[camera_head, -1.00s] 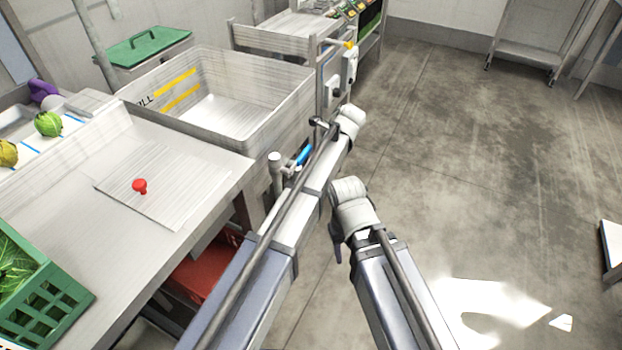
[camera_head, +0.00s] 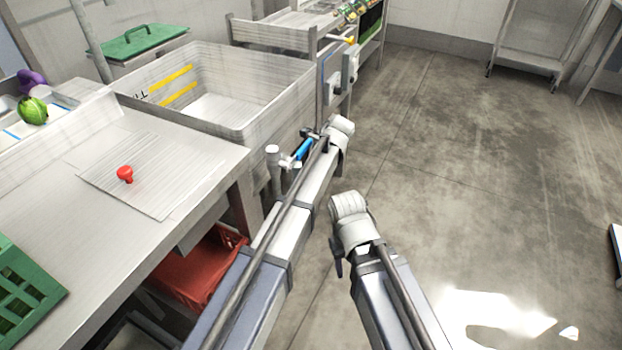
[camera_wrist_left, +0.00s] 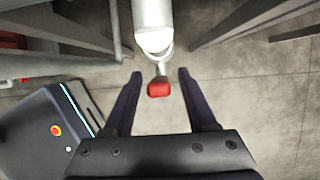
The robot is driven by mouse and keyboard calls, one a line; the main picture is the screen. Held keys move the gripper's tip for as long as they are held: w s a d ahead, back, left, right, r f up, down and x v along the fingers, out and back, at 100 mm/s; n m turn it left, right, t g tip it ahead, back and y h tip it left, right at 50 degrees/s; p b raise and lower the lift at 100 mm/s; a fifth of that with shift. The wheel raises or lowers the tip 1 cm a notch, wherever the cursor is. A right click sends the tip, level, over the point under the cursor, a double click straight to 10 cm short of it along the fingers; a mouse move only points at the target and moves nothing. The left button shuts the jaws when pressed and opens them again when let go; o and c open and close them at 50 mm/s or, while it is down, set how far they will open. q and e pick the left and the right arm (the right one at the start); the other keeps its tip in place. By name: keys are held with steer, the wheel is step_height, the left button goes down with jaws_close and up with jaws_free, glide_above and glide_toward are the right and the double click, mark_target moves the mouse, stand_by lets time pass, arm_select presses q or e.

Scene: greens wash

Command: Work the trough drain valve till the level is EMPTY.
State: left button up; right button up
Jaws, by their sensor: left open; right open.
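The grey trough (camera_head: 282,82) stands at the upper middle of the head view, with yellow bands and part of a label ending in "LL" inside. I cannot tell its water level. In the left wrist view, a red-tipped valve handle (camera_wrist_left: 159,89) hangs on a metal stem below a pale pipe. My left gripper (camera_wrist_left: 160,74) is open, with its fingers on either side of the handle, apart from it. My right gripper (camera_head: 337,258) is open over the floor, mostly hidden by its wrist.
The concrete floor at right is mostly free.

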arm_select(q)
jaws_close()
stand_by(0.3)
stand_by(1.1)
